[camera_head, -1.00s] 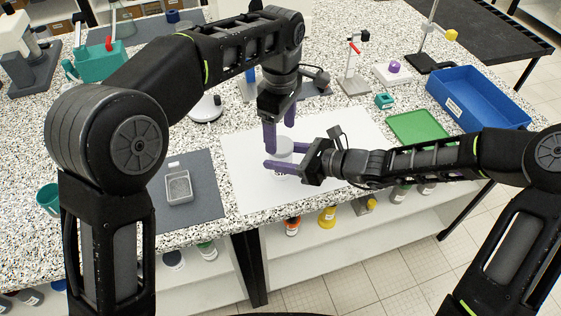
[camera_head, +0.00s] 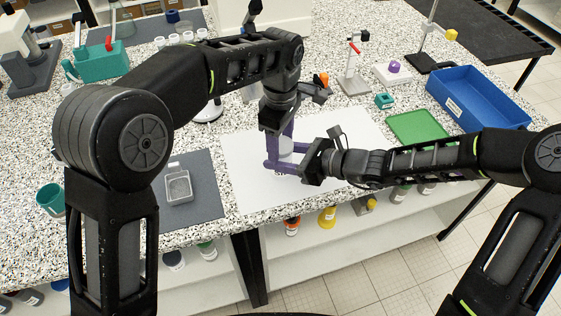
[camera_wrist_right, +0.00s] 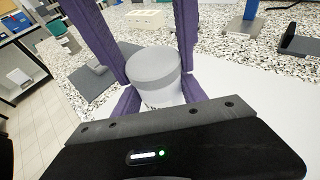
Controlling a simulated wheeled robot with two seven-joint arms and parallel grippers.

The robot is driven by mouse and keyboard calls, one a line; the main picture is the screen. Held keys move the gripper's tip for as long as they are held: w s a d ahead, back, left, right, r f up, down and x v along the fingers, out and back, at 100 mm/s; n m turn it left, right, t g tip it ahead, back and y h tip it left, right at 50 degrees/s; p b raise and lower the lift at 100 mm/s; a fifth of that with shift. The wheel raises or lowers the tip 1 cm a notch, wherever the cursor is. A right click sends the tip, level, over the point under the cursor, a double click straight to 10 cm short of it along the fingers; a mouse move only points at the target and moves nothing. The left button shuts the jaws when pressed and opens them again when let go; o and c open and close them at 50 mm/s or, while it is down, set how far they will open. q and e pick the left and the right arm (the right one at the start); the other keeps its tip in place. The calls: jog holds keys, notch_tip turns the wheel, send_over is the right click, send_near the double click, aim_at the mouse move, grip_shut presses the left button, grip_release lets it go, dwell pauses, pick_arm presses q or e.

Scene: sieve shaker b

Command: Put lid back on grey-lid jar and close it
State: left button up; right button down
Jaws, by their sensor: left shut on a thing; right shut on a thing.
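The jar (camera_wrist_right: 161,94) stands upright on the white sheet, its clear body low between my right gripper's purple fingers. Its grey lid (camera_wrist_right: 154,63) sits on top and looks level in the right wrist view; whether it is fully tightened cannot be told. My left gripper (camera_head: 279,149) comes down from above, its purple fingers on either side of the lid, shut on it. My right gripper (camera_head: 285,164) reaches in from the right and is shut on the jar body. In the head view the fingers hide much of the jar.
The white sheet (camera_head: 245,180) around the jar is clear. A dark mat with a metal mesh tray (camera_head: 178,187) lies to the left. A green mat (camera_head: 418,127) and a blue tray (camera_head: 478,97) lie to the right. A stand (camera_head: 353,75) is behind.

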pick_arm(q)
jog(key=c, duration=0.7)
jog(key=o, duration=1.4)
jog(key=shift+r, duration=2.3)
jog(key=shift+c, duration=0.3)
